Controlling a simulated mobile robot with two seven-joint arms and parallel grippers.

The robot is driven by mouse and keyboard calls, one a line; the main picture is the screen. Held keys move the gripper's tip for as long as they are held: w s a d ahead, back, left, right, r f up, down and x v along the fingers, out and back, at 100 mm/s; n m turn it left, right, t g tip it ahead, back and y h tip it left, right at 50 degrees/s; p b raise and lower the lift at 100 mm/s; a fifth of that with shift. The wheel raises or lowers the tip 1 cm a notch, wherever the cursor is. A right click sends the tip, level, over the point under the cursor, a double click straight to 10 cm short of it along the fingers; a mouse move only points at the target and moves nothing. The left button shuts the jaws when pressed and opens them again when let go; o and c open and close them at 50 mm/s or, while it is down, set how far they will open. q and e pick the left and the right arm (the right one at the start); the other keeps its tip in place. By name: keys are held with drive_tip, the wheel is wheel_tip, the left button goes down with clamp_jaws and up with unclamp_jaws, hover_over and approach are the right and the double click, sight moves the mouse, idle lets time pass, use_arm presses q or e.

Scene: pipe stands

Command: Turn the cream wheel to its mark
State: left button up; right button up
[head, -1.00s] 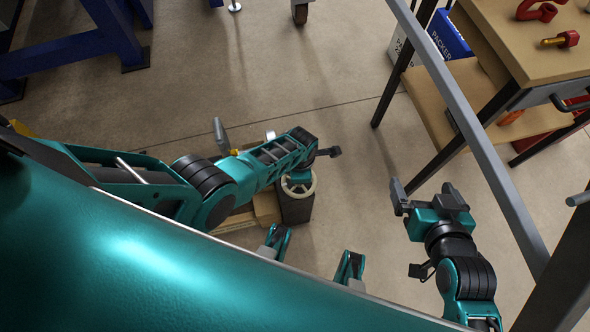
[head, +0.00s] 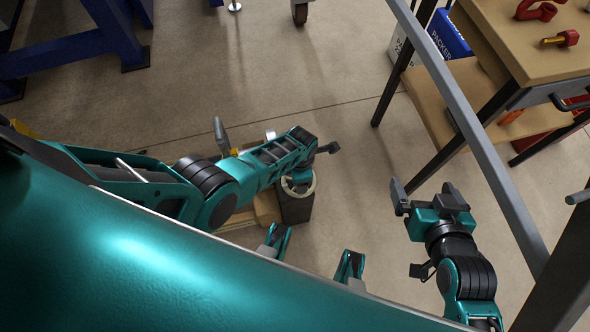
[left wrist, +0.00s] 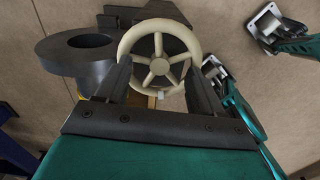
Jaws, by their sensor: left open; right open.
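The cream wheel (left wrist: 160,66) is a spoked hand wheel with a round hub. In the left wrist view it lies just beyond and between the two fingers of my open left gripper (left wrist: 160,80). In the head view the wheel (head: 312,187) is mostly hidden under my left arm; only part of its rim shows. The left gripper's fingers are mostly hidden there too. My right gripper (head: 432,193) is open and empty, well to the right of the wheel. I cannot make out the mark.
A grey pipe flange (left wrist: 82,50) stands beside the wheel in the left wrist view. A workbench (head: 530,60) with red fittings stands at upper right, with a grey rail (head: 470,120) before it. Blue steel legs (head: 70,55) stand at upper left. Open floor lies between.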

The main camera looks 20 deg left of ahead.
use_arm(q)
drive_tip(key=o, duration=0.6)
drive_tip(key=shift+s+f, duration=0.1)
drive_tip(key=shift+c, duration=0.2)
drive_tip(key=shift+d, duration=0.1)
